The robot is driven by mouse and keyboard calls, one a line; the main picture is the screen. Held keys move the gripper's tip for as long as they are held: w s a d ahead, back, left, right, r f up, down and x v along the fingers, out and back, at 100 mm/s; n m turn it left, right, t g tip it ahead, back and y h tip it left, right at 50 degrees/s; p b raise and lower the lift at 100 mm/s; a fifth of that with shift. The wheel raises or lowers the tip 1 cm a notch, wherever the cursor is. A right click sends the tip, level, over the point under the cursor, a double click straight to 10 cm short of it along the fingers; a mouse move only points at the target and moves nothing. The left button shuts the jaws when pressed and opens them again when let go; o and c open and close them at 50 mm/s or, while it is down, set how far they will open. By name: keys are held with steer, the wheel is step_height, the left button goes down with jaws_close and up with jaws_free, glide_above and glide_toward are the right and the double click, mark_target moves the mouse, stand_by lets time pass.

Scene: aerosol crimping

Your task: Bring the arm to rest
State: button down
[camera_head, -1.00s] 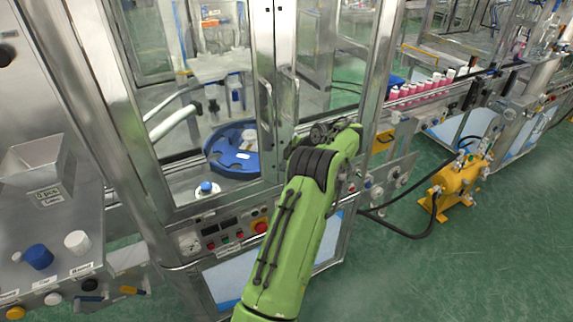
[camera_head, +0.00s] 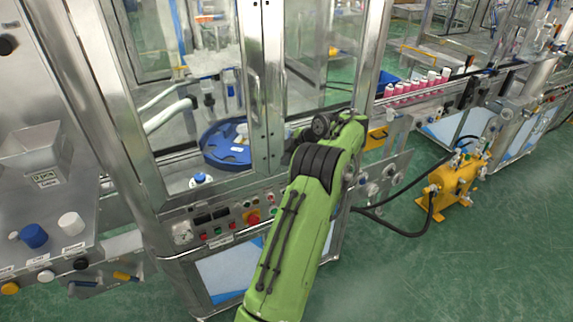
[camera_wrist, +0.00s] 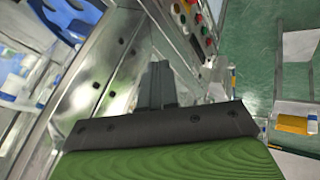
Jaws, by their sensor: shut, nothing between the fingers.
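My green arm (camera_head: 297,225) reaches up from the bottom of the head view toward the metal-framed machine. The head view does not clearly show my gripper's fingers at the arm's far end. In the wrist view my gripper (camera_wrist: 158,72) is shut, its dark fingers together with nothing between them. It is beside a metal frame post (camera_wrist: 95,75) of the machine; I cannot tell whether they touch.
The machine's control panel (camera_head: 225,222) with buttons lies left of my arm. A blue round tray (camera_head: 215,158) is inside the cabinet. Pink cans (camera_head: 412,88) stand on a conveyor.

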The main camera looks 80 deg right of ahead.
steer(key=s+r+p, duration=0.1)
steer(key=s+r, duration=0.2)
steer(key=r, duration=0.2)
steer(key=shift+s+a+r+p, duration=0.2)
steer(key=shift+s+a+p, duration=0.15)
steer(key=shift+a, duration=0.1)
steer(key=shift+s+a, duration=0.1)
